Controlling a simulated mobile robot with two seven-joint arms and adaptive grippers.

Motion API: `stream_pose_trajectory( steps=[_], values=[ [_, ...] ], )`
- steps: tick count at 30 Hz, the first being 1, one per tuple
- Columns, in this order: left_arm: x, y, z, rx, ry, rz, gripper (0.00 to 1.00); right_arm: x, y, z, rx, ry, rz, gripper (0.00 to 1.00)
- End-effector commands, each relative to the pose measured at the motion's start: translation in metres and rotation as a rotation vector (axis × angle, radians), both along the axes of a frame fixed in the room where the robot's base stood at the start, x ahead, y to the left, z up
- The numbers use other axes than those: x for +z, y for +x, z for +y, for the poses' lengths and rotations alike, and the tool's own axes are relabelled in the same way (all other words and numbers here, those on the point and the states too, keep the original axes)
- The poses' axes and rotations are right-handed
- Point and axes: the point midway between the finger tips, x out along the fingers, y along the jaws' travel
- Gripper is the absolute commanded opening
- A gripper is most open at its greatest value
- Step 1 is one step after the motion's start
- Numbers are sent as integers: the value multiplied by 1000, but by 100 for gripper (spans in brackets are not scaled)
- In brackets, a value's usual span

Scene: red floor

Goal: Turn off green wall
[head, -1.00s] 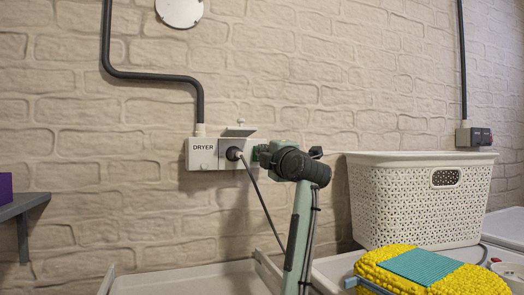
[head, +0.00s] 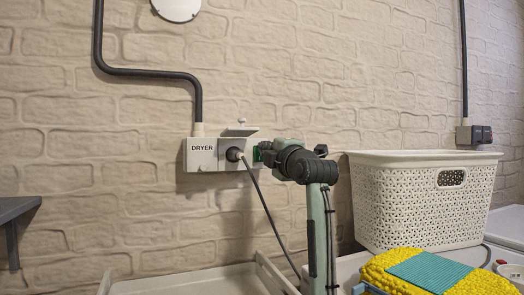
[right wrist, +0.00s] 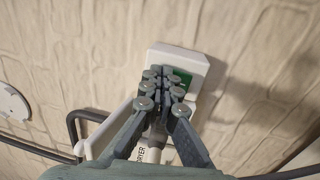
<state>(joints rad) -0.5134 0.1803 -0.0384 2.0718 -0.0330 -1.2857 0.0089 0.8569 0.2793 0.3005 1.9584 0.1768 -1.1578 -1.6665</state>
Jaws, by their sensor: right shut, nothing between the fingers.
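A white wall box labelled DRYER (head: 203,152) is on the brick wall, with a black plug in its socket and a raised flap. At its right end is a green switch (head: 257,154), mostly hidden by my right gripper (head: 265,153). In the right wrist view the green switch (right wrist: 184,75) shows just beyond and beside the fingertips of my right gripper (right wrist: 166,75). These fingers are shut with nothing between them, pointing at the switch end of the box. I cannot tell whether they touch the switch or which way it is tipped. My left gripper is not in view.
The plug's black cable (head: 266,206) hangs down close to my right arm. A white perforated basket (head: 420,205) stands to the right, with a yellow and teal item (head: 430,270) in front. A grey shelf (head: 15,209) is at left.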

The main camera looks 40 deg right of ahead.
Motion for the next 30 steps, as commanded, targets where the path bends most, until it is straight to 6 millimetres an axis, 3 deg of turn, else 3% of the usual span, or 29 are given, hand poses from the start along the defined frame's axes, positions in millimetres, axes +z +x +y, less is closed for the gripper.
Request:
stream_pose_trajectory(
  steps=[5,15,21,30],
  values=[
    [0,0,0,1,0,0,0,-2,-11,2,-2,-2,0,0],
    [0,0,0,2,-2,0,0,-10,-79,19,-3,-4,-2,0],
    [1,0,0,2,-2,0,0,-14,-107,26,-2,-2,-1,0],
    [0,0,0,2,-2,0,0,-15,-116,29,-1,1,0,0]
  ],
)
